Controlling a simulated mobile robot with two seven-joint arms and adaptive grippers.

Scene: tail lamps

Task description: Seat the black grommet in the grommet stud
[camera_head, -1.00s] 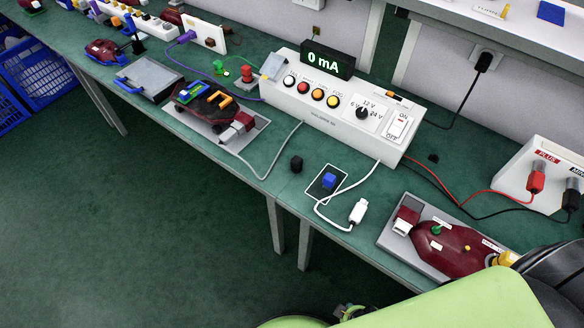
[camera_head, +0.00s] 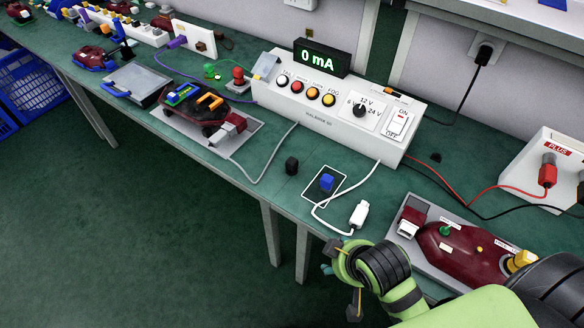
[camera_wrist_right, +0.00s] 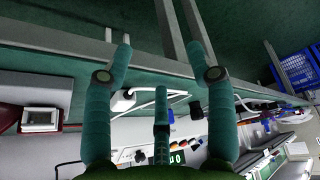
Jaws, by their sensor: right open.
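A small black block-like piece (camera_head: 291,165) stands on the green bench, left of a dark card (camera_head: 314,194) with a blue piece (camera_head: 327,181) on it. It may be the black grommet. A smaller dark piece (camera_head: 435,158) lies behind the tester's right end. I cannot tell which part is the grommet stud. A dark red tail lamp (camera_head: 455,247) with green and yellow fittings lies in a grey tray at the right. My right gripper (camera_wrist_right: 160,62) is open and empty, its teal fingers spread. In the head view it is at the bench's front edge, partly hidden. My left gripper is not in view.
A white tester (camera_head: 325,112) reading 0 mA stands behind the card. A white connector (camera_head: 359,213) on a cable lies near the front edge. Another lamp (camera_head: 200,106) lies in a tray at left. Red and black leads run to a white box (camera_head: 555,150). The bench around the black block is clear.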

